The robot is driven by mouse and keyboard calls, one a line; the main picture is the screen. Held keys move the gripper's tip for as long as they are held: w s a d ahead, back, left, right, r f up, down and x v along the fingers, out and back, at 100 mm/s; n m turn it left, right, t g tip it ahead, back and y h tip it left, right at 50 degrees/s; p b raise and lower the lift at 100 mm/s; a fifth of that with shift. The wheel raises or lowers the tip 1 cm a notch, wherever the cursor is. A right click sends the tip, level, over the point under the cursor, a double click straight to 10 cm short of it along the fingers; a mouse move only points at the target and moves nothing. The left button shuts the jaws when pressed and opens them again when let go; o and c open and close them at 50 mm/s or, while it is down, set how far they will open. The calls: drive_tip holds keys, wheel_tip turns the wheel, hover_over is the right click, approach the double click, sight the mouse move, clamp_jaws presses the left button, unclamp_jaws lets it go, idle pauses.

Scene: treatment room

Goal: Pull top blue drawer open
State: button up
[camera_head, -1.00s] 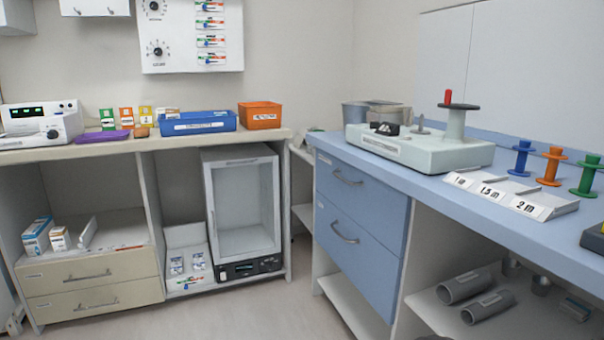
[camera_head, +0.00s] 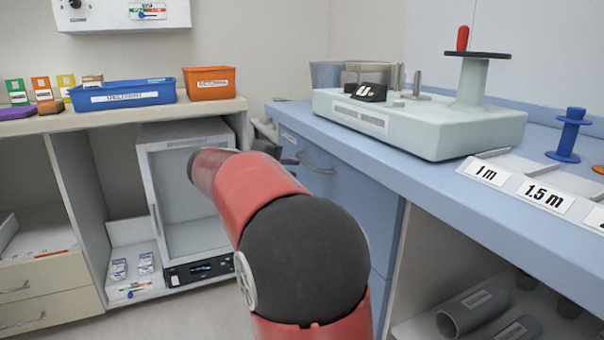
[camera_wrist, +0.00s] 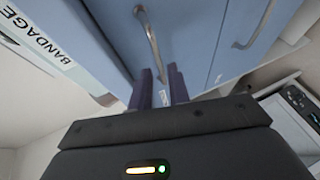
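The top blue drawer (camera_head: 350,188) is under the blue counter and looks shut. Its curved metal handle (camera_head: 316,164) is partly visible past my red arm. In the wrist view, this handle (camera_wrist: 149,40) runs down toward the gap between my fingers. My gripper (camera_wrist: 161,72) is open, its two dark fingers apart on either side of the handle's lower end. I cannot tell whether they touch it or how deep they reach. The lower blue drawer's handle (camera_wrist: 256,25) is to the right in the wrist view; my arm hides it in the head view.
A pale device (camera_head: 420,125) and a length-marked stand (camera_head: 520,195) are on the blue counter (camera_head: 440,190). A glass-fronted cabinet (camera_head: 190,190) stands to the left under the cream counter. Blue (camera_head: 125,95) and orange (camera_head: 210,84) bins sit above.

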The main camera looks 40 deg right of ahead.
sight(307, 165)
drive_tip(key=x, duration=0.8)
drive_tip(key=shift+w+d+r, duration=0.1)
drive_tip(key=shift+w+r, duration=0.1)
drive_tip(key=shift+w, duration=0.1)
drive_tip(key=shift+c, duration=0.2)
clamp_jaws()
